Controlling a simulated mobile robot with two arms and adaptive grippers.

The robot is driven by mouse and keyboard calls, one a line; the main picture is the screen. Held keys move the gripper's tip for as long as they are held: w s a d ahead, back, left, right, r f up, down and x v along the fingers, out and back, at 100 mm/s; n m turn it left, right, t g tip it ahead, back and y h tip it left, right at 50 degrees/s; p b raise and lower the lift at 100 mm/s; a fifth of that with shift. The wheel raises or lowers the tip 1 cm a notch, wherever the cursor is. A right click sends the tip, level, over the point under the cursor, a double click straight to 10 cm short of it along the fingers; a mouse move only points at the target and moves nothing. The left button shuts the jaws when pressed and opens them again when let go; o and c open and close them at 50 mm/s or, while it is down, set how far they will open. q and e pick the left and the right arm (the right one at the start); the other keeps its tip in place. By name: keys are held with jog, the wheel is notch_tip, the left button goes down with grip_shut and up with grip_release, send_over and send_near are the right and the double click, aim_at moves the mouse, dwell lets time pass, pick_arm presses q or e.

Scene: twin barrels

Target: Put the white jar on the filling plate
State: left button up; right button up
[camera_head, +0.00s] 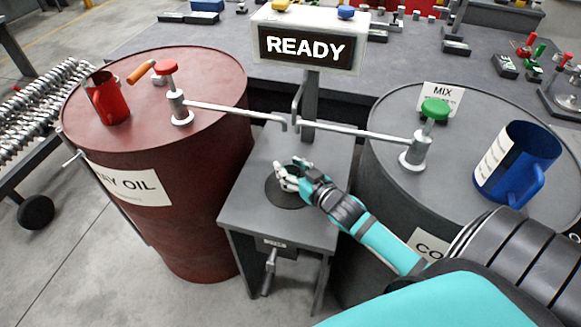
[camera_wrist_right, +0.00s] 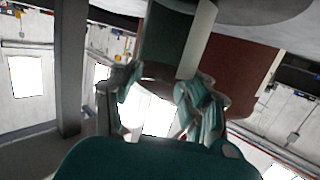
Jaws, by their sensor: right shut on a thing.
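The filling plate is a dark round disc (camera_head: 288,200) on top of the small grey stand between two barrels. My right gripper (camera_head: 290,175) is over the disc, with its arm coming in from the lower right. It is shut on the white jar, which is mostly hidden by the fingers in the head view. In the wrist view, pale white shows between the two fingers (camera_wrist_right: 155,112) of the right gripper. I cannot tell whether the jar touches the plate. My left gripper is not in view.
Thin spouts from the red-handled valve (camera_head: 180,105) and the green-handled valve (camera_head: 420,140) reach toward the stand, close above the gripper. A READY sign (camera_head: 305,47) stands behind. A red mug (camera_head: 107,97) and a blue mug (camera_head: 517,163) stand on the barrels.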

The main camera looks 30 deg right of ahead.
jog(key=o, duration=1.3)
jog(key=shift+r, duration=0.1)
jog(key=s, duration=0.4)
jog(key=s+r, duration=0.1)
jog(key=s, duration=0.3)
jog(key=s+r, duration=0.1)
jog(key=s, duration=0.2)
jog(key=shift+s+d+r, duration=0.15)
jog(key=shift+s+d, duration=0.05)
jog(key=shift+s, duration=0.2)
